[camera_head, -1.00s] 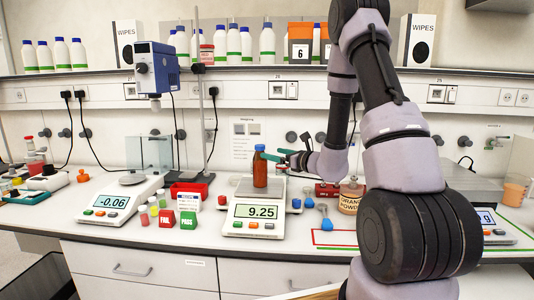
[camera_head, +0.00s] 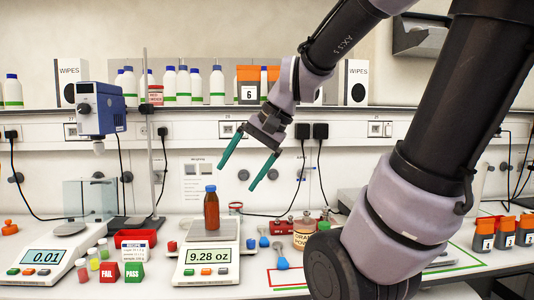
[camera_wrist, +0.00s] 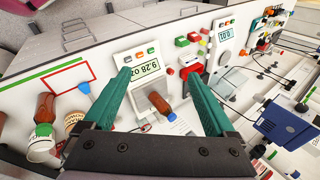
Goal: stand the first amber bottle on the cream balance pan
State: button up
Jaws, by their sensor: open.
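An amber bottle (camera_head: 211,212) with a blue cap stands upright on the square pan (camera_head: 230,231) of the cream balance (camera_head: 180,278), whose display reads 9.28 oz. My gripper (camera_head: 237,177) is open and empty, its green fingers above and to the right of the bottle, clear of it. In the wrist view the bottle (camera_wrist: 157,101) shows below and between the spread fingertips of my gripper (camera_wrist: 158,76). Another amber bottle-like item (camera_wrist: 45,106) shows at the left there; my arm may hide it in the head view.
A second balance (camera_head: 45,265) reads 0.01 at the left. Sample vials, FAIL and PASS blocks (camera_head: 134,271) and a red bin (camera_head: 135,238) lie between the balances. A blue scoop (camera_head: 281,257) and a powder jar (camera_head: 303,233) stand to the right. A stand (camera_head: 149,150) rises behind.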

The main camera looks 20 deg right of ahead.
jog(key=s+d+r+n+t+h, duration=0.2)
jog(key=d+r+t+h, duration=0.1)
jog(key=d, duration=0.2)
jog(key=shift+d+r, duration=0.2)
jog(key=shift+r, duration=0.15)
